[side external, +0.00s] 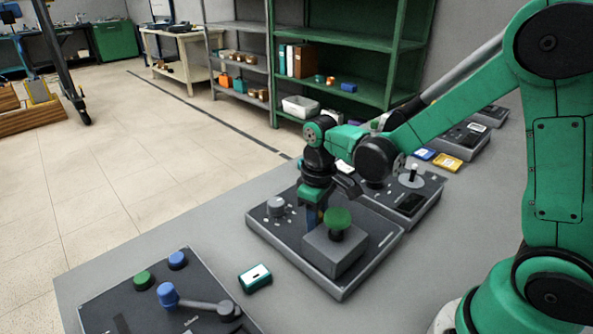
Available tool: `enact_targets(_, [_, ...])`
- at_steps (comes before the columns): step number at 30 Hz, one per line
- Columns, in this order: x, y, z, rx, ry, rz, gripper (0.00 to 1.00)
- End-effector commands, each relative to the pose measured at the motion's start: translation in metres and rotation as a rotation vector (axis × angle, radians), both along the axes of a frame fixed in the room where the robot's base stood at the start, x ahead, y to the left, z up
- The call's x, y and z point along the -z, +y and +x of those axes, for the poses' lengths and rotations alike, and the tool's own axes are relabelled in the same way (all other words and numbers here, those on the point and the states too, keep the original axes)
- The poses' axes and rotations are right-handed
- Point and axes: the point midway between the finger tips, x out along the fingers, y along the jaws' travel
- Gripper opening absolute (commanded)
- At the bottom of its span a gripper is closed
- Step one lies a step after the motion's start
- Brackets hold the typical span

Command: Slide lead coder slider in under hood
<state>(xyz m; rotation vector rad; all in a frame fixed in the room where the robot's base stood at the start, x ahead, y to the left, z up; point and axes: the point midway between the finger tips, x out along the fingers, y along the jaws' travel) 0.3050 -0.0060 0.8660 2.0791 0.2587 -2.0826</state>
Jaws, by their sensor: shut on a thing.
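My gripper (313,212) points down over a dark control panel (262,237) in the middle of the table. It is shut on a small part low between its fingers, probably the slider; the fingers hide most of it. Beside it, to the right, a raised grey box (335,250) with a green mushroom knob (337,218) stands on the same panel. I cannot tell whether this box is the hood. No gap under a hood can be made out from this side.
A round grey knob (276,206) is on the panel left of my gripper. A panel with a blue-ended lever (195,303) lies at the front left, with a small teal device (255,278) between. Another panel (425,195) stands close behind on the right.

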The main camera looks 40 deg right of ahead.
Motion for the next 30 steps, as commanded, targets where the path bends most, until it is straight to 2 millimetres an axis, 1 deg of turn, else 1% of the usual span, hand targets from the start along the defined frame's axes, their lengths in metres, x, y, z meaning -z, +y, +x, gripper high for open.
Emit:
enact_targets(1, [0.0, 0.005, 0.001, -0.009, -0.002, 0.015, 0.0])
enact_targets(2, [0.0, 0.005, 0.001, -0.009, -0.002, 0.015, 0.37])
enact_targets(3, [0.0, 0.005, 0.001, -0.009, -0.002, 0.015, 0.42])
enact_targets(13, [0.0, 0.003, 0.0, -0.007, -0.001, 0.011, 0.42])
enact_targets(16, [-0.004, 0.003, 0.0, -0.006, 0.0, 0.01, 0.42])
enact_targets(20, [-0.018, 0.003, 0.0, -0.006, -0.001, 0.011, 0.42])
enact_targets(25, [-0.04, 0.003, 0.0, -0.007, -0.001, 0.012, 0.42])
enact_targets(30, [-0.054, 0.004, 0.0, -0.007, -0.001, 0.012, 0.42])
